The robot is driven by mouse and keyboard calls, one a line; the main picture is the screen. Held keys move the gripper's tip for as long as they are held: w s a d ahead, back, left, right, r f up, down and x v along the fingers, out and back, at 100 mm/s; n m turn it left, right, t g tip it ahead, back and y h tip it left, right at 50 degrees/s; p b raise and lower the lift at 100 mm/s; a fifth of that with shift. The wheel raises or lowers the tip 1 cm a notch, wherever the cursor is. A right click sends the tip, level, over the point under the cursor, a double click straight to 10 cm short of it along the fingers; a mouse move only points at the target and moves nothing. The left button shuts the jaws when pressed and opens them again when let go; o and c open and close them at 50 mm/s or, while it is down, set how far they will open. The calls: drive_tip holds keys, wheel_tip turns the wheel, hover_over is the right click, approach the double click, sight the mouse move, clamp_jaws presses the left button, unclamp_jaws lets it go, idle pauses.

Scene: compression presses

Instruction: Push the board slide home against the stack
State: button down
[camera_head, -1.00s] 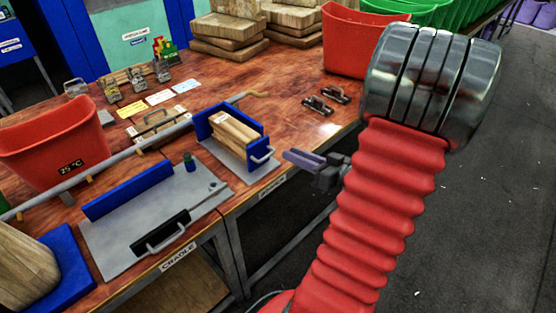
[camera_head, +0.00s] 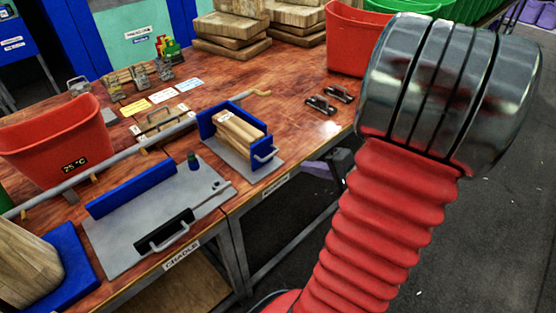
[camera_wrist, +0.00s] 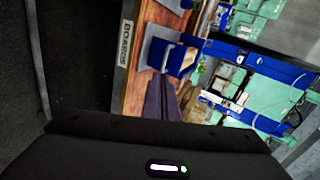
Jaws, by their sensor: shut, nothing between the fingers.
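The board slide (camera_head: 256,147) is a blue plate with a grey handle, at the front right end of the blue-walled boards fixture. The pale wooden board stack (camera_head: 235,131) lies inside it. I cannot tell whether a gap separates slide and stack. In the wrist view the slide (camera_wrist: 183,58) shows as a blue block with its handle facing left. My gripper (camera_head: 343,160) is mostly hidden behind my red arm, right of the slide and off the table's front edge. In the wrist view my gripper's purple-grey fingers (camera_wrist: 164,95) are shut and empty, apart from the handle.
The cradle station, with a grey plate (camera_head: 130,240) and a black handled slide (camera_head: 165,232), stands left of the boards fixture. The floor in front is open.

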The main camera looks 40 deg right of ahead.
drive_tip(key=shift+m, duration=0.7)
drive_tip(key=shift+f, duration=0.1)
drive_tip(key=r+x, duration=0.1)
drive_tip(key=x, duration=1.2)
drive_tip(key=shift+w+f, duration=0.2)
drive_tip(key=shift+w, duration=0.4)
drive_tip(key=shift+w+d, duration=0.1)
drive_tip(key=shift+d, duration=0.1)
